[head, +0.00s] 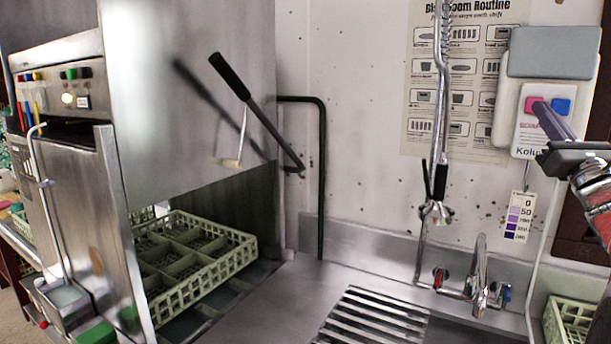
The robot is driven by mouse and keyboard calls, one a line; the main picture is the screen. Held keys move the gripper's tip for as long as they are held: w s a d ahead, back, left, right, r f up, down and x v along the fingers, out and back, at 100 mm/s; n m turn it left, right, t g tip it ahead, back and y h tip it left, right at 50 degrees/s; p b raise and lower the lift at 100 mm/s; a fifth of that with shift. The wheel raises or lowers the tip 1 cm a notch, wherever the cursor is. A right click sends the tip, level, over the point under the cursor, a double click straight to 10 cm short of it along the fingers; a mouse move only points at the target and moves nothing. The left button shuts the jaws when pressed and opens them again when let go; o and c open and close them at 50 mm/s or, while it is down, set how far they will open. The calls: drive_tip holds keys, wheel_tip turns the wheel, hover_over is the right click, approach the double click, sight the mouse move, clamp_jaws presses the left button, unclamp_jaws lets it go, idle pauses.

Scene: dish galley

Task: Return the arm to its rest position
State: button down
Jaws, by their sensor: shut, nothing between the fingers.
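My gripper (545,112) is at the right edge of the head view, raised in front of the wall. Its fingers are shut, with nothing seen held between them. They point up and to the left and overlap the lower part of a white dispenser (530,137) marked with pink and blue. My arm runs out of view at the right edge, so most of it is hidden.
A steel dishwasher (190,90) with a long black-gripped lever (262,115) stands at left, a green dish rack (205,282) inside its opening. A spray hose (441,90) and tap (480,270) rise behind the slatted drain (375,318). Another green crate (572,322) sits lower right.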

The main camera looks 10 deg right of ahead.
drive_tip(key=w+a+f+m+g+h, duration=0.1)
drive_tip(key=a+f+m+g+h, duration=0.2)
drive_tip(key=a+f+m+g, duration=1.2)
drive_tip(key=s+a+f+m+g+y, duration=0.2)
drive_tip(key=s+a+f+m+y, duration=0.1)
drive_tip(key=s+a+f+m, duration=0.6)
drive_tip(key=s+a+f+m+g+y, duration=0.2)
drive_tip(key=s+a+f+m+y, duration=0.2)
drive_tip(key=s+a+f+m, duration=0.6)
drive_tip(key=s+a+f, duration=0.3)
drive_tip(key=a+f, duration=0.5)
drive_tip(key=a, duration=0.2)
